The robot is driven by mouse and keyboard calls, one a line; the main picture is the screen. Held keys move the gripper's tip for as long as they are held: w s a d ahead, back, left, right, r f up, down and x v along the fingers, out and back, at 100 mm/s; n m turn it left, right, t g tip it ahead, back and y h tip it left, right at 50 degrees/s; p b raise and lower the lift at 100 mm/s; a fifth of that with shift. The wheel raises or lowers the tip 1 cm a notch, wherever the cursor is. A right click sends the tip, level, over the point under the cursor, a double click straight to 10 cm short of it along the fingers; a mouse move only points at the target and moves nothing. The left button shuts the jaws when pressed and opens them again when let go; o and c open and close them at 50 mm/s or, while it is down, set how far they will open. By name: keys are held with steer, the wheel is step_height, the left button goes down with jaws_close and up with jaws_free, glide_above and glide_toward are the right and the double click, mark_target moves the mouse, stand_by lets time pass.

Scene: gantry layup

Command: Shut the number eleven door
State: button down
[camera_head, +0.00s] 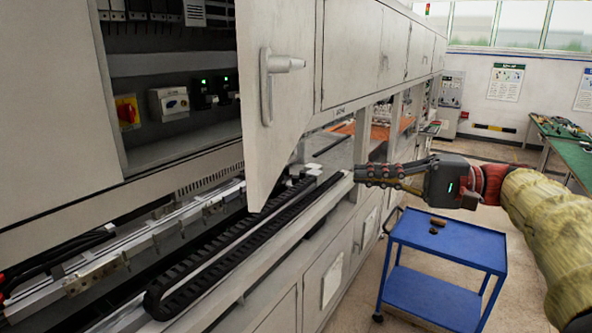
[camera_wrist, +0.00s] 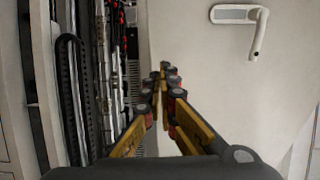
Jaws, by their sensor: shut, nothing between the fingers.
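A light grey cabinet door (camera_head: 290,110) stands swung open in the head view, jutting out from the cabinet; its number cannot be read. Its lever handle (camera_head: 270,75) is on the face turned toward the camera. In the wrist view the pale panel (camera_wrist: 210,75) fills the right side, with the handle (camera_wrist: 257,25) at upper right. My gripper (camera_head: 357,173) is shut and empty, to the right of the door and below its handle in the head view. In the wrist view its fingertips (camera_wrist: 164,70) overlap the panel's left part; contact cannot be told.
The open compartment (camera_head: 175,135) holds switches and electrical units. Below run a black cable chain (camera_head: 205,265) and a rail. A blue cart (camera_head: 450,242) with small brown parts stands below my gripper. Green-topped tables (camera_head: 570,150) are at far right.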

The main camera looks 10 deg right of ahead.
steer(key=p, duration=0.2)
glide_toward(277, 171)
steer(key=x, duration=0.5)
steer(key=shift+a, duration=0.2)
steer(key=shift+w+a, duration=0.35)
steer(key=shift+a, duration=0.3)
steer(key=shift+w+a, duration=0.15)
steer(key=shift+a, duration=0.15)
steer(key=w+a+m+t+b, duration=0.1)
steer(key=w+a+b, duration=0.2)
steer(key=w+a, duration=0.3)
steer(key=w+a+m+t+h+b, duration=0.1)
steer(key=w+a, duration=0.6)
steer(key=a, duration=0.9)
steer(key=shift+w+r+t+h+b, duration=0.35)
steer(key=shift+t+b, duration=0.25)
steer(key=shift+b, duration=0.35)
